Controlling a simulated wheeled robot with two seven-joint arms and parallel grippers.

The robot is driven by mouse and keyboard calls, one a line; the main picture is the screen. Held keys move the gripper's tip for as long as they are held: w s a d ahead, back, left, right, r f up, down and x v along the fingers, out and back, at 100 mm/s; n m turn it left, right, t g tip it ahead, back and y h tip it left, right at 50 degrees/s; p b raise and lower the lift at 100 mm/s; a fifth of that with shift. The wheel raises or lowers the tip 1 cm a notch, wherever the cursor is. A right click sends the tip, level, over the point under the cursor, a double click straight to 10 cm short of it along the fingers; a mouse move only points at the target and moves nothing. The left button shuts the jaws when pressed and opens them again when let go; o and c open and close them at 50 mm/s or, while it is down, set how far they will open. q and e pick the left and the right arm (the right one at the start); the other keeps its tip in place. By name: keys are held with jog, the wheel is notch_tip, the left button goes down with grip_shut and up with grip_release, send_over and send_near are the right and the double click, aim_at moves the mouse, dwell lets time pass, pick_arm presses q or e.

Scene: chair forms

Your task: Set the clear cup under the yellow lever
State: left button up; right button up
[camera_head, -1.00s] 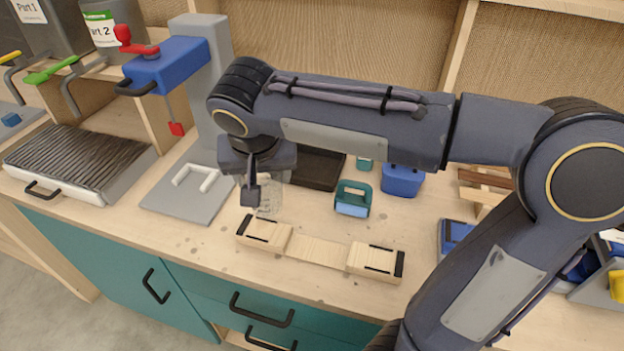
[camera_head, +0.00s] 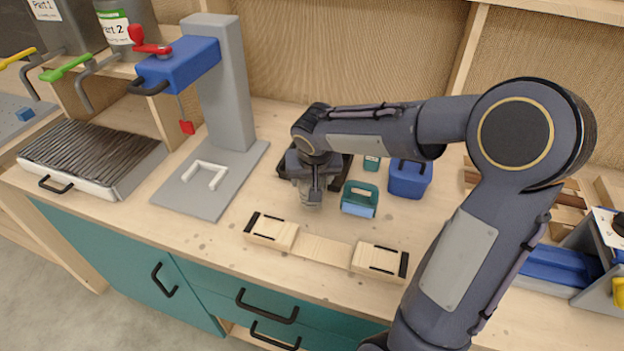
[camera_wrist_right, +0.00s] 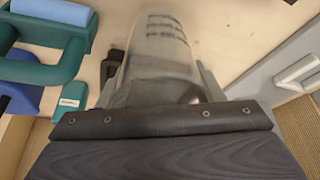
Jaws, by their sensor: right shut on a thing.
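My right gripper (camera_head: 312,192) is shut on the clear cup (camera_head: 309,198) and holds it near the worktop, right of the grey press. Whether the cup touches the worktop is hard to tell. In the right wrist view the transparent cup (camera_wrist_right: 158,60) sits between the fingers of my right gripper (camera_wrist_right: 158,80). The yellow lever (camera_head: 16,58) is at the far left edge on a dark container with a grey spout (camera_head: 30,84). My left gripper is not in view.
A green lever (camera_head: 65,67) is beside the yellow one. The press base (camera_head: 205,205), its red lever (camera_head: 150,47) and a ridged tray (camera_head: 90,160) lie between the cup and yellow lever. A teal holder (camera_head: 359,198), blue box (camera_head: 410,178) and wooden block (camera_head: 322,248) are near the cup.

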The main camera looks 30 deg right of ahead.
jog(key=shift+f, duration=0.35)
jog(key=shift+f, duration=0.15)
jog(key=o, duration=0.8)
jog(key=shift+c, duration=0.2)
